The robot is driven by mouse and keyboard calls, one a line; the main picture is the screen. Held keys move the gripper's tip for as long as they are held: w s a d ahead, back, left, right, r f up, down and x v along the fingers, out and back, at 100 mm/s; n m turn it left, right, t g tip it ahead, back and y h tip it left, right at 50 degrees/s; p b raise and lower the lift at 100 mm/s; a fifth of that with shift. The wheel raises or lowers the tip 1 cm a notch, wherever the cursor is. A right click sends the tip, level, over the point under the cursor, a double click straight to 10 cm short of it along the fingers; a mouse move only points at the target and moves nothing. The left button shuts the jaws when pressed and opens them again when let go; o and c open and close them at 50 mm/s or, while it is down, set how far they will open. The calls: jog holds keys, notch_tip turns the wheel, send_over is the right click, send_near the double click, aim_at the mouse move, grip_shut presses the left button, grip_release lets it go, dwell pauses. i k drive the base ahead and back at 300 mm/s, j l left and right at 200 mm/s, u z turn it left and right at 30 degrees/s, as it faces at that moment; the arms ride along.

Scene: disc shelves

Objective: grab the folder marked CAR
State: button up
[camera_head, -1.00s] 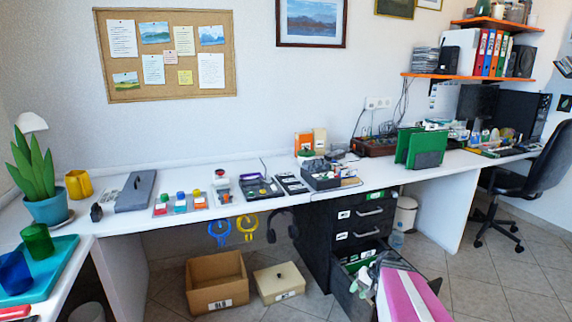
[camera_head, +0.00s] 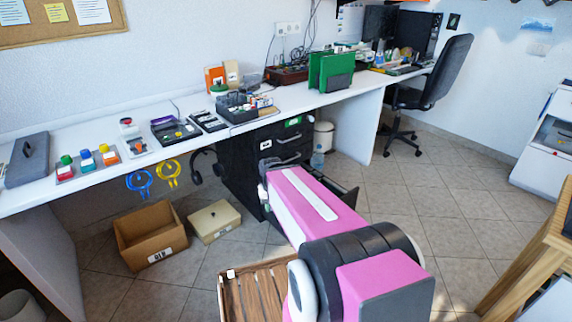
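No label reading CAR can be made out. Two green folders (camera_head: 322,72) stand upright in a dark holder (camera_head: 341,82) on the desk. The black drawer cabinet (camera_head: 238,180) stands under the desk, and the edge of its open drawer (camera_head: 347,196) shows to the right of my pink arm. My arm covers most of this drawer and whatever is in it. The far end of my arm reaches the cabinet front. My gripper's fingers cannot be made out there, nor whether they hold anything.
A cardboard box (camera_head: 151,236) and a beige lidded box (camera_head: 214,221) lie on the floor left of the cabinet. A slatted wooden crate (camera_head: 254,293) is near me. A white bin (camera_head: 323,138) and an office chair (camera_head: 430,85) stand right. Floor between chair and arm is clear.

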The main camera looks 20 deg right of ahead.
aim_at(341, 62)
jog(key=z, duration=1)
jog(key=l+u, duration=0.35)
